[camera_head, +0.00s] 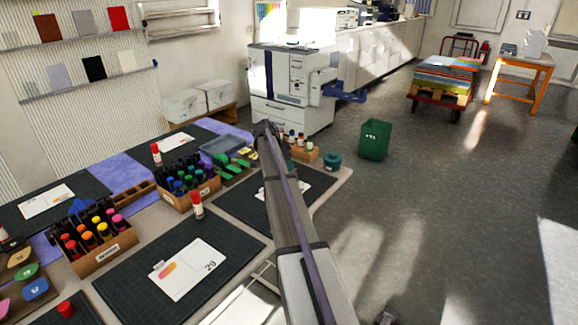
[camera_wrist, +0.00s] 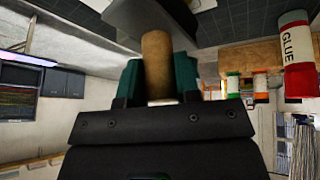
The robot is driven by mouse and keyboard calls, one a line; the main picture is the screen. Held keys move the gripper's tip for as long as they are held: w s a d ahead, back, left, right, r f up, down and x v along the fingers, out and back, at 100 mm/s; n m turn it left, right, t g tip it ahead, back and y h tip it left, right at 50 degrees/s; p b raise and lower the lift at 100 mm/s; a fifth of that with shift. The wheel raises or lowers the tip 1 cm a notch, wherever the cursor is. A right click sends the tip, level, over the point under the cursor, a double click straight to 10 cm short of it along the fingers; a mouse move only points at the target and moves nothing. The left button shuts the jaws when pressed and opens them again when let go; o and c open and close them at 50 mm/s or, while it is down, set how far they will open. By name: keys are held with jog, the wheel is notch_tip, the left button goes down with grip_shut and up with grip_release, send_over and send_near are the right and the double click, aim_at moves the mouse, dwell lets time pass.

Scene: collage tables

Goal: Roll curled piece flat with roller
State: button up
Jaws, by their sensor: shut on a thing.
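In the wrist view my gripper (camera_wrist: 158,82) has its two teal fingers closed on the brown, rounded handle of what looks like the roller (camera_wrist: 156,50). The roller's far end is dark and cut off by the frame's top. In the head view my arm hides the gripper and roller. A white card marked 29 (camera_head: 190,270) lies on the near cutting mat (camera_head: 130,290), with a small orange-pink piece (camera_head: 167,268) on it. Another card (camera_head: 262,190) on the right mat (camera_head: 232,203) is partly behind my arm. I cannot tell which piece is curled.
Marker boxes (camera_head: 105,255) (camera_head: 200,190) stand between the mats. A red-capped glue stick (camera_head: 197,207) stands upright near the middle; a large one also shows in the wrist view (camera_wrist: 297,50). Small bottles (camera_head: 300,147) and a teal tape roll (camera_head: 332,161) sit at the far right.

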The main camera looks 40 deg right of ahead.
jog(key=shift+w+a, duration=0.25)
jog(key=shift+w, duration=0.55)
jog(key=shift+s, duration=0.1)
jog(key=shift+s+d, duration=0.3)
jog(key=shift+s, duration=0.75)
jog(key=shift+s+d, duration=0.35)
jog(key=shift+s, duration=0.65)
jog(key=shift+s+d, duration=0.3)
jog(key=shift+s, duration=0.75)
jog(key=shift+w+a, duration=0.25)
jog(key=shift+w, duration=0.55)
jog(key=shift+w+a, duration=0.2)
jog(key=shift+w, duration=0.6)
jog(key=shift+r, duration=0.1)
notch_tip(320, 180, up, 7)
jog(key=p, duration=0.7)
